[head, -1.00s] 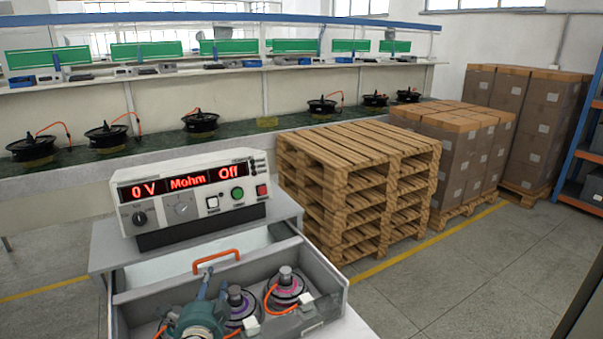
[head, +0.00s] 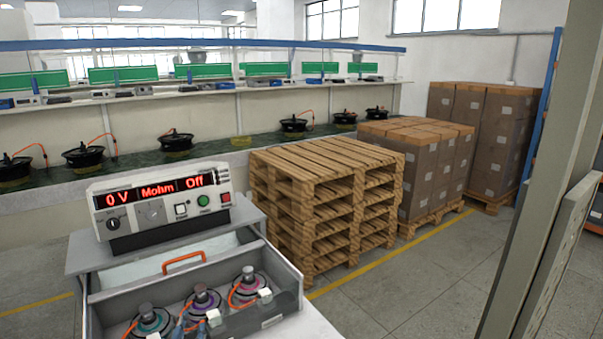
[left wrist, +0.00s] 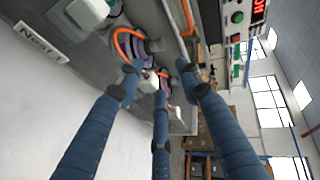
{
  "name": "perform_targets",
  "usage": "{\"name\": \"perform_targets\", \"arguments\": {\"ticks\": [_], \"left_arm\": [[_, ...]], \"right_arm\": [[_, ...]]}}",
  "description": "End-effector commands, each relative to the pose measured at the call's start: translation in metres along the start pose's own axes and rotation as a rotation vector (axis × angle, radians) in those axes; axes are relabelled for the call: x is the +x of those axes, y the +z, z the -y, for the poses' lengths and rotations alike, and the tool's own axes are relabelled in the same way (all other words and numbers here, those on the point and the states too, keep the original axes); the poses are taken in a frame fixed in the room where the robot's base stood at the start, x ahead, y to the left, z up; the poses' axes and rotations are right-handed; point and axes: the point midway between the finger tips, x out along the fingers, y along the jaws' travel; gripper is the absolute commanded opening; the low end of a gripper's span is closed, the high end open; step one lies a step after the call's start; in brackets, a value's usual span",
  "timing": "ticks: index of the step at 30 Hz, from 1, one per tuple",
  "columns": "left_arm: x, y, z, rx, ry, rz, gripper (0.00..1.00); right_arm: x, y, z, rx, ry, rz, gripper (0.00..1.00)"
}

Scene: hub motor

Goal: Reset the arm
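My left gripper shows in the left wrist view (left wrist: 160,84) with its blue fingers spread apart and nothing between them. Several hub motors with orange cables lie in the box: one on the left (head: 148,322), one in the middle (head: 201,299) and one on the right (head: 248,283). The rest of my left arm is hidden below the picture. My right gripper is not in view.
The tester (head: 160,200) reads "0 V Mohm Off" behind the box. Wooden pallets (head: 325,165) and wrapped cartons (head: 425,180) stand to the right. A grey post (head: 540,190) rises at the right edge. Floor between pallets and post is clear.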

Motion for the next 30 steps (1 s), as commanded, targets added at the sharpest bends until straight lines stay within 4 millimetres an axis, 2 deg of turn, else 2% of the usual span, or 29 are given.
{"name": "perform_targets", "arguments": {"ticks": [5, 11, 14, 18, 21, 30], "left_arm": [[-0.025, 0.014, -0.031, -0.130, 0.091, 0.049, 0.36], [-0.073, 0.032, -0.080, -0.332, 0.243, 0.139, 0.36], [-0.107, 0.042, -0.108, -0.451, 0.341, 0.202, 0.36], [-0.164, 0.053, -0.146, -0.614, 0.487, 0.305, 0.36], [-0.201, 0.056, -0.165, -0.702, 0.574, 0.368, 0.36], [-0.287, 0.060, -0.196, -0.870, 0.760, 0.518, 0.36]], "right_arm": [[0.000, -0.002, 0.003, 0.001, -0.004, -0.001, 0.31], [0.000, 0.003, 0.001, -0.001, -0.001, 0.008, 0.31], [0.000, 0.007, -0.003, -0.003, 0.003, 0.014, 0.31], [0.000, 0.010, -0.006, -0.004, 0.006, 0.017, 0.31], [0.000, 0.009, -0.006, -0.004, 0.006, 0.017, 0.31], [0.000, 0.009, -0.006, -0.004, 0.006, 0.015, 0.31]]}}
